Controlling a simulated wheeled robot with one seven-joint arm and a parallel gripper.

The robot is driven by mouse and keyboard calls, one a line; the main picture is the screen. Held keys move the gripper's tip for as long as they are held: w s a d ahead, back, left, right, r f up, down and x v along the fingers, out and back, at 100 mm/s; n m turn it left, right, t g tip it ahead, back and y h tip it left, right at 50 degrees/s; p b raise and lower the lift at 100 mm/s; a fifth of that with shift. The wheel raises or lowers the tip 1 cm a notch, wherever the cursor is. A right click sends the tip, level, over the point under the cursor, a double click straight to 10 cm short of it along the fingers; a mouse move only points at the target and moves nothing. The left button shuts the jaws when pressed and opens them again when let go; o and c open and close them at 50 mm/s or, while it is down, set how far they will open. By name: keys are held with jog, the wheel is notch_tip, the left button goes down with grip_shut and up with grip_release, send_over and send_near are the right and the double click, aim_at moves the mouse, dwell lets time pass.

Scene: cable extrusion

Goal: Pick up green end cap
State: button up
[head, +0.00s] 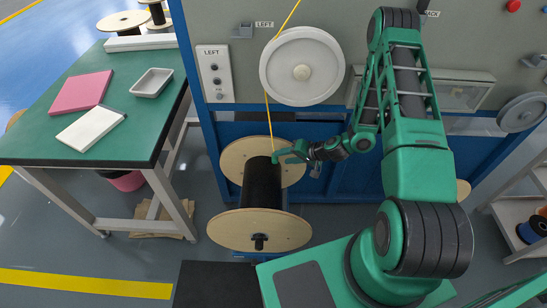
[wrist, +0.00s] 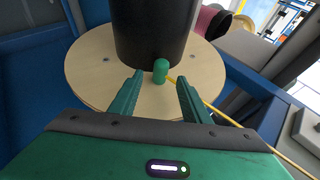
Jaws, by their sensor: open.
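The green end cap (wrist: 160,71) shows in the wrist view as a small rounded cylinder against the black core of the spool (wrist: 90,75). A yellow cable (wrist: 205,97) runs close by it toward the lower right. My gripper (wrist: 158,84) is open, with one green finger on each side of the cap and a gap around it. The cap appears just beyond or level with the fingertips; I cannot tell which. In the head view my gripper (head: 276,158) is at the spool's (head: 260,230) core, and the cap cannot be made out there.
A white pulley wheel (head: 302,66) is on the machine panel above the spool, with the yellow cable (head: 268,115) passing down beside it.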

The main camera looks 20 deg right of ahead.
aim_at(277, 158)
jog(key=x, duration=0.4)
jog(key=shift+c, duration=0.3)
grip_shut()
jog(key=shift+a+r, duration=0.1)
jog(key=shift+r, duration=0.05)
